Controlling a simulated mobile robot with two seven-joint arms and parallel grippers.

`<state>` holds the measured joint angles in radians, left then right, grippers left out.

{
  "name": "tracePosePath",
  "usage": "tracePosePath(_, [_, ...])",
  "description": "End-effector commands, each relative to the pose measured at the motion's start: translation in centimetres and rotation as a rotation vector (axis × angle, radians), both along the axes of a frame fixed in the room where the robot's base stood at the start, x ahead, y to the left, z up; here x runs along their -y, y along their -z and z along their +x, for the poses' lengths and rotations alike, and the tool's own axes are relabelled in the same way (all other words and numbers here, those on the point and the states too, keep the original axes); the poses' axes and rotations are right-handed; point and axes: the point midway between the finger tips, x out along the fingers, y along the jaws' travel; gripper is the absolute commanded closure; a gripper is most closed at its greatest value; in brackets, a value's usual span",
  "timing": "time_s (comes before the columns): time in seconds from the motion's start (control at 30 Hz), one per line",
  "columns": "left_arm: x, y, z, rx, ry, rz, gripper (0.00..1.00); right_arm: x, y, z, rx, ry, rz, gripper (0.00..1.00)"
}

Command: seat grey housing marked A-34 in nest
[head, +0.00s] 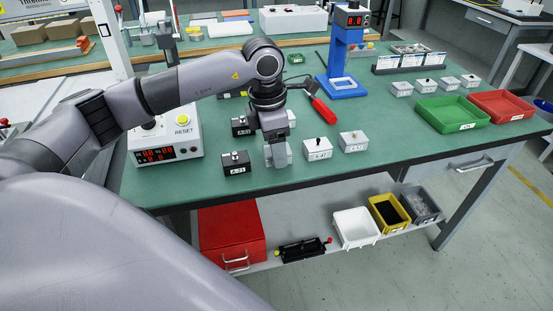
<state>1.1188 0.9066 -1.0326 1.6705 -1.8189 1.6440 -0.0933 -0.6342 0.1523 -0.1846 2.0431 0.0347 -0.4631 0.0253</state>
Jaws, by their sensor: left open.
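Two light grey housings with dark knobs stand on the green bench, a left one (318,149) and a right one (353,142). Their front labels are too small to read surely, so I cannot tell which is A-34. My left gripper (278,157) points down just left of the left grey housing. It is open, with no housing visible in it. Two black housings stand to its left, one nearer (236,164) and one farther (240,126). I cannot make out the nest surely; my arm and gripper hide part of the bench behind them. My right gripper is out of view.
A red-handled tool (323,110) lies behind the grey housings. A blue stand (342,88) is farther back. A control box with RESET (165,140) stands left. Green (452,114) and red (500,106) trays and several small grey blocks are right. Bare bench lies right of the housings.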

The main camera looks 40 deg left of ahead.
Motion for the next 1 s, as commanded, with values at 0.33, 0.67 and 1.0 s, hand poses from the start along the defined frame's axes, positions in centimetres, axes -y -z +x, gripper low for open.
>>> tracePosePath(0.33, [0.0, 0.0, 0.0, 0.000, 0.000, 0.000, 0.82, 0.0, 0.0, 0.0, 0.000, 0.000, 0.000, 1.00])
tracePosePath(0.67, [0.0, -1.0, 0.0, 0.001, 0.000, -0.001, 0.95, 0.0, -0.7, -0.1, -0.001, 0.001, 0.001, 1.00])
tracePosePath(1.0, [0.1, -3.8, 0.0, 0.001, 0.000, -0.001, 0.95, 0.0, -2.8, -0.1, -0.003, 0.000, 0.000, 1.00])
